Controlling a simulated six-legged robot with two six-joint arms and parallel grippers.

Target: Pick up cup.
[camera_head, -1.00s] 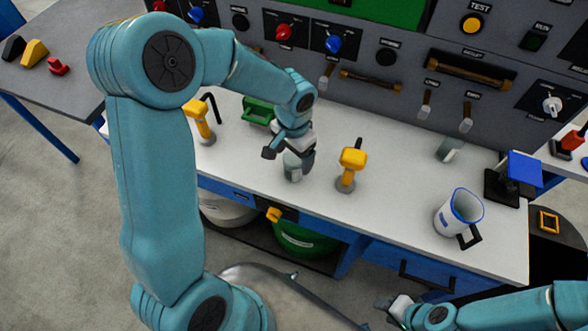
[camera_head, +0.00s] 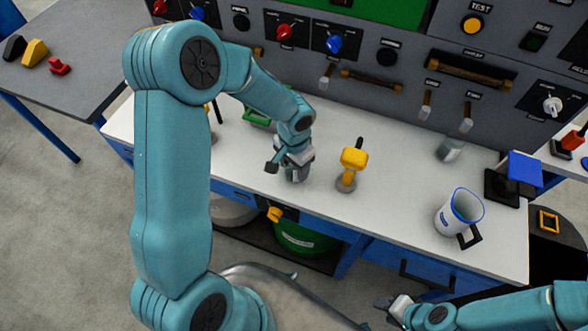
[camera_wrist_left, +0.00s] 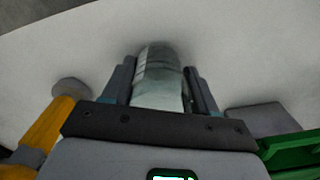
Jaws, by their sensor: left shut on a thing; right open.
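A small grey, glassy cup (camera_head: 296,174) stands upright on the white bench top near its front edge. My left gripper (camera_head: 290,164) is around it from above, and the gripper's body hides the upper part. In the left wrist view the cup (camera_wrist_left: 160,78) sits between the two fingers, and the gripper is shut on it. It appears to be still at the bench surface. My right gripper (camera_head: 388,304) is open and empty, low in front of the bench. Another clear cup (camera_head: 450,150) stands further back, to the right.
A yellow-headed tool (camera_head: 353,160) on a round base stands just right of my left gripper. A green item (camera_head: 256,113) lies behind it. A white jug with blue rim (camera_head: 456,214) and a blue-topped stand (camera_head: 523,168) are at the right. The control panel rises behind.

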